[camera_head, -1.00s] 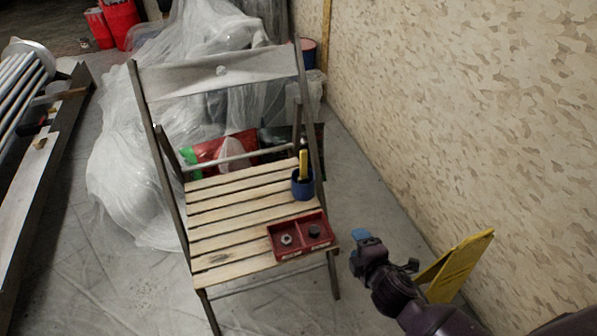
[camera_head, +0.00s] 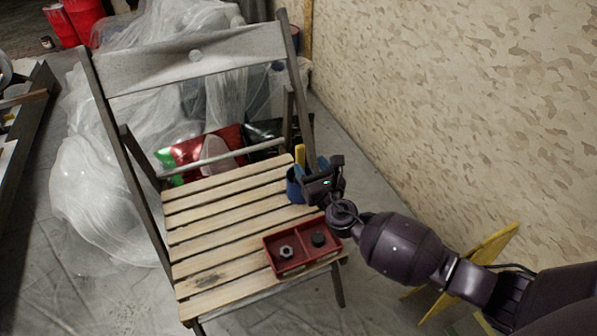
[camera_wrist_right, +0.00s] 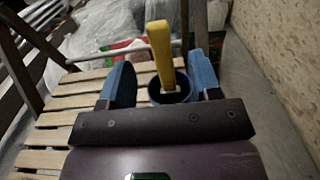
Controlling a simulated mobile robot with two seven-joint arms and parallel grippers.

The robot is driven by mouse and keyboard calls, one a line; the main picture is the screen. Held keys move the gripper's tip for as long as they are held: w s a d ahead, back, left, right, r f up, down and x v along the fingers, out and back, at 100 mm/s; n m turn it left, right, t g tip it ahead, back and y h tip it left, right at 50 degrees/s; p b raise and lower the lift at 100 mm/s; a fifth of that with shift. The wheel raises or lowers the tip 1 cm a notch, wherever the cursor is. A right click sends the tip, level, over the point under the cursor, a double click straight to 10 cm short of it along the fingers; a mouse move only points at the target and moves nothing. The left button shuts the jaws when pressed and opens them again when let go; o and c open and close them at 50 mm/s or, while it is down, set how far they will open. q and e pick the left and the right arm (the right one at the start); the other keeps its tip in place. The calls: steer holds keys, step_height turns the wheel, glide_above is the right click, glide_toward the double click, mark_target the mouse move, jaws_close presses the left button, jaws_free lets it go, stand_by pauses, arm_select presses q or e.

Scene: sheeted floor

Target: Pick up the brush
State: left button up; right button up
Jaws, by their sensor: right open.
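The brush shows as a yellow handle (camera_head: 299,156) standing up out of a blue cup (camera_head: 293,186) at the right side of the slatted chair seat. Its lower end is hidden inside the cup. My right gripper (camera_head: 309,172) is at the cup, and its blue fingers are open. In the right wrist view the yellow handle (camera_wrist_right: 162,55) rises between the two fingers (camera_wrist_right: 165,80), with a gap on either side, and the cup (camera_wrist_right: 170,90) is behind and below. My left gripper is not in view.
A red two-part tray (camera_head: 303,254) with a nut and a dark round piece sits at the seat's front right corner. The wooden chair (camera_head: 225,215) has a tall backrest. The patterned wall (camera_head: 440,100) is on the right, and plastic sheeting (camera_head: 95,195) lies behind.

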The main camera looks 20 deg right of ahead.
mark_target(302, 154)
steer(key=shift+w+f+b, duration=0.1)
steer(key=shift+w+b, duration=0.25)
steer(key=shift+w, duration=1.55)
steer(key=w, duration=0.2)
steer(key=w+b, duration=0.1)
steer(key=w, duration=0.1)
steer(key=shift+a+f, duration=0.15)
steer(key=shift+f, duration=0.1)
steer(key=shift+w+r, duration=0.2)
steer(key=shift+w, duration=0.2)
steer(key=shift+c, duration=0.3)
steer(key=c, duration=0.9)
